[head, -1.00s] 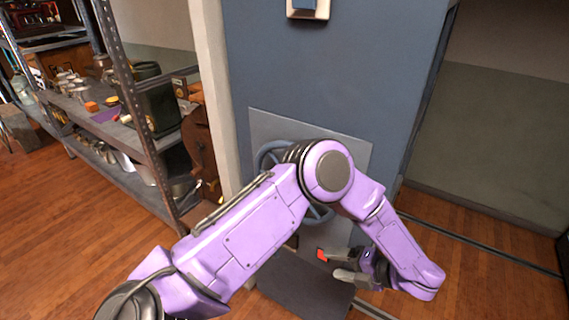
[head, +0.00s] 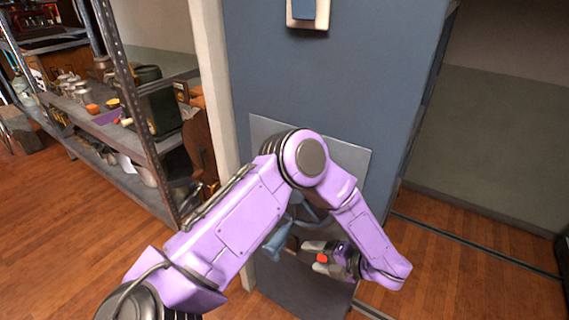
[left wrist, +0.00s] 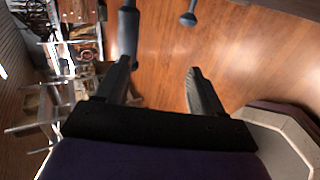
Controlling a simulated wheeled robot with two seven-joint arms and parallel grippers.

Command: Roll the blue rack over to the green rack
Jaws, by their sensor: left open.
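The blue rack shows in the head view as a tall blue end panel (head: 330,75) with a grey metal plate (head: 348,156) on it. A blue-grey handwheel (head: 303,212) is mounted at that plate, mostly hidden behind my left arm. My left gripper (head: 316,257) is open, low in front of the panel, its fingers pointing left near a blue-grey handle (head: 279,243). In the left wrist view a handle bar (left wrist: 128,36) is by the left fingertip; contact is unclear. Nothing is between the fingers. I cannot make out the green rack for certain. My right gripper is out of view.
A metal shelf (head: 135,105) with pots, jars and boxes stands at left, beyond a pale post (head: 211,75). A floor rail (head: 480,240) runs to the right of the panel. Open wooden floor (head: 470,285) lies at right, before a grey-green wall surface (head: 500,140).

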